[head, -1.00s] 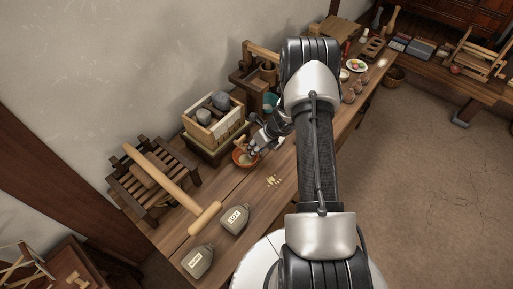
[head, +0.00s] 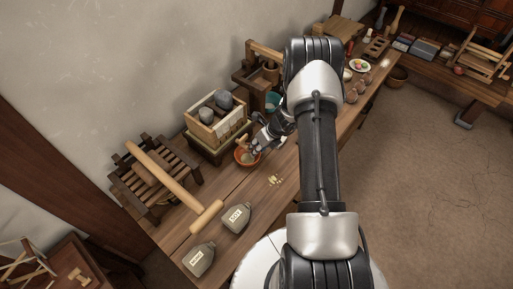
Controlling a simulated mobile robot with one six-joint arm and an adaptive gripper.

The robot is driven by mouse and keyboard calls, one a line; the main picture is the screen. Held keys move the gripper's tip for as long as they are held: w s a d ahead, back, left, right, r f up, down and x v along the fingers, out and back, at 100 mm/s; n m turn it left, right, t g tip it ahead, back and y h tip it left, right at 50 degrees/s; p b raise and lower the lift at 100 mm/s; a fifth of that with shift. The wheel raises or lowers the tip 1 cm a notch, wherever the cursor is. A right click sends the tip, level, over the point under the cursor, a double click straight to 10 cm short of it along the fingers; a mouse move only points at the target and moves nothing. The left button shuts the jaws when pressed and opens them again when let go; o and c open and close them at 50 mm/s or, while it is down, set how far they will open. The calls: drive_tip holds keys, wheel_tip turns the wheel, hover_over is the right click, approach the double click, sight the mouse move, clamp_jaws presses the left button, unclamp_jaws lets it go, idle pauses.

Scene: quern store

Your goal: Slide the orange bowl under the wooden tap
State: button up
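The orange bowl (head: 241,162) sits on the long wooden bench, in front of the wooden box of stones. My gripper (head: 256,148) is low at the bowl's right side, its fingers at or over the rim and covering part of it. The view is too small to tell whether the fingers are closed on the rim or touch it. I cannot make out the wooden tap clearly; the box and my gripper may hide it.
The slatted box with grey stones (head: 213,125) stands behind the bowl. A wooden rack with a long mallet (head: 175,190) lies left. A teal cup (head: 272,101) stands behind my gripper.

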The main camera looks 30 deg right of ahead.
drive_tip(key=shift+o, duration=0.8)
drive_tip(key=v, duration=1.2)
